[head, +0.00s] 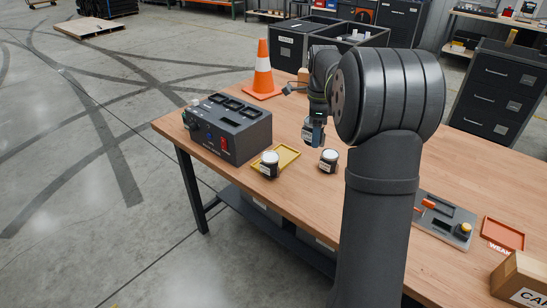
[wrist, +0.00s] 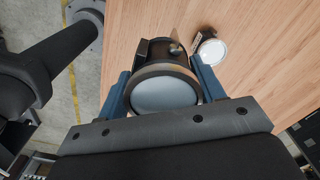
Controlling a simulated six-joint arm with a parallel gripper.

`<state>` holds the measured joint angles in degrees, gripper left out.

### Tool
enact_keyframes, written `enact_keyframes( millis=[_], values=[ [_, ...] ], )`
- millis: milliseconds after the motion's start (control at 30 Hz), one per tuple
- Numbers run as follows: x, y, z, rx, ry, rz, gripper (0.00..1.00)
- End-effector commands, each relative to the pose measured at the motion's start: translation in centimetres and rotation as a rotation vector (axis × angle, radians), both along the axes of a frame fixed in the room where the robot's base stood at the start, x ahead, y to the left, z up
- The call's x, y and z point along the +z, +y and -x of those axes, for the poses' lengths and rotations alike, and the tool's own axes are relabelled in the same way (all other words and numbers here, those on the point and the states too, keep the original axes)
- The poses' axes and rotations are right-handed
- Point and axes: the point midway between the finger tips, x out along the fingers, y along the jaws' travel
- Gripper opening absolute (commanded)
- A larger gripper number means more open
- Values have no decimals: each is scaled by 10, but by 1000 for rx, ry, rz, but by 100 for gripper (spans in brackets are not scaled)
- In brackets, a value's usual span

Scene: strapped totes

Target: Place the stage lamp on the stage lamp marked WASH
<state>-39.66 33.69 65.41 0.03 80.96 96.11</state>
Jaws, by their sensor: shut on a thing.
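My gripper (head: 314,132) hangs above the table, its two blue fingers closed on a stage lamp. In the wrist view the held stage lamp (wrist: 163,92) is a dark cylinder with a pale round face, between the fingers. In the head view it is mostly hidden by the fingers. A dark stage lamp with a white top and a pale label (head: 329,161) stands on the table just below and right of my gripper. Another similar lamp (head: 269,165) stands at the yellow tray. The label words are too small to read. One standing lamp shows in the wrist view (wrist: 210,50), apart from the held one.
A yellow tray (head: 289,155) lies beside a dark equipment box with a red switch (head: 228,128). An orange cone (head: 263,72) stands behind. At right are a grey tool tray (head: 440,226), an orange tray (head: 503,233) and a cardboard box (head: 522,277).

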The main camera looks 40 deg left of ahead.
Motion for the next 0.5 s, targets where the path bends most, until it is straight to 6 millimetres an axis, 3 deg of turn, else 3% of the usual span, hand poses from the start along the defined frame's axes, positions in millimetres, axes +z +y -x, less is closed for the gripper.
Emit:
enact_keyframes(
  millis=[200,500],
  values=[
    [10,30,7,5,2,1,32],
    [-29,90,28,6,2,2,32]
  ],
)
